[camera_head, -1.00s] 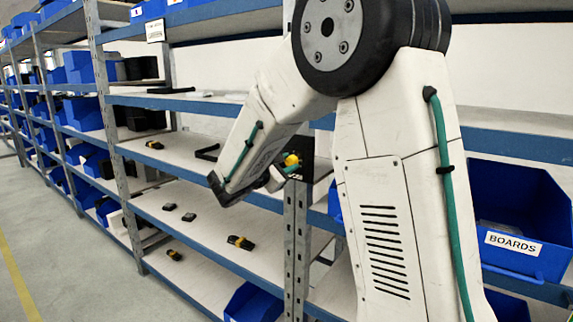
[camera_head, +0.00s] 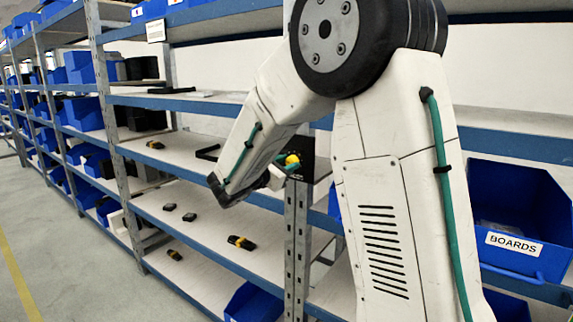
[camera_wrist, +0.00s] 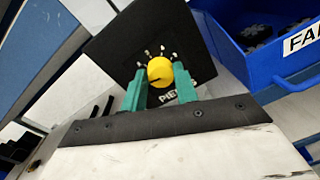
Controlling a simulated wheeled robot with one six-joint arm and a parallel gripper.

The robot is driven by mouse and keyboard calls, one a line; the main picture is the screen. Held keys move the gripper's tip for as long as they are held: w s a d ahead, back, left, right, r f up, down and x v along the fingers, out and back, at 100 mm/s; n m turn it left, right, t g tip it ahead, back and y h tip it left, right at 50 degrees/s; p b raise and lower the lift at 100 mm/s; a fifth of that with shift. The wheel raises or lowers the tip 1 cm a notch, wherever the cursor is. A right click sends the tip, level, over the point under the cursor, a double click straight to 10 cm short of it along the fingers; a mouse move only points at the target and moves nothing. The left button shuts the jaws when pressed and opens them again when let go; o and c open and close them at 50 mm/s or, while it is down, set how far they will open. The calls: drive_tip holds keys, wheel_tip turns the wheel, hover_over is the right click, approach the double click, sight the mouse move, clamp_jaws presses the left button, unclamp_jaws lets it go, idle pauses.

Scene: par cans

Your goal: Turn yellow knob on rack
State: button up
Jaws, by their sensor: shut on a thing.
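The yellow knob (camera_wrist: 160,71) sits on a black plate (camera_wrist: 112,50) with white marks and partly hidden lettering around it. A dark pointer line shows on the knob. My gripper (camera_wrist: 159,78) has its two green fingers on either side of the knob, shut on it. In the head view the yellow knob (camera_head: 292,160) shows small beside the rack's upright post, with a green finger of my gripper (camera_head: 283,163) next to it. My arm hides part of the plate there.
The blue BOARDS bin (camera_head: 515,215) stands on the right of the rack. A blue labelled bin (camera_wrist: 262,45) is close to the right of the plate. Small yellow-black items (camera_head: 241,242) lie on a lower shelf. The aisle floor (camera_head: 70,260) at left is clear.

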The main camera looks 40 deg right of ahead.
drive_tip(key=o, duration=1)
drive_tip(key=shift+c, duration=0.2)
drive_tip(key=v, duration=0.8)
drive_tip(key=shift+f, duration=0.1)
drive_tip(key=s+a+f+m+g+y, duration=0.1)
drive_tip(key=s+f+m+g+y, duration=0.3)
drive_tip(key=s, duration=0.5)
drive_tip(key=s+f+m+g+y, duration=0.35)
drive_tip(key=s+m, duration=0.25)
drive_tip(key=s, duration=0.3)
drive_tip(key=s+a+r+m+t+y, duration=0.1)
drive_tip(key=s+a+m+t+y, duration=0.1)
drive_tip(key=s, duration=0.5)
drive_tip(key=s+a+r+m+t+y, duration=0.1)
drive_tip(key=s+a+m+y, duration=0.4)
drive_tip(key=s+a+y, duration=0.2)
drive_tip(key=shift+s+a+t, duration=0.3)
drive_tip(key=shift+a+t, duration=0.05)
drive_tip(key=shift+a, duration=0.25)
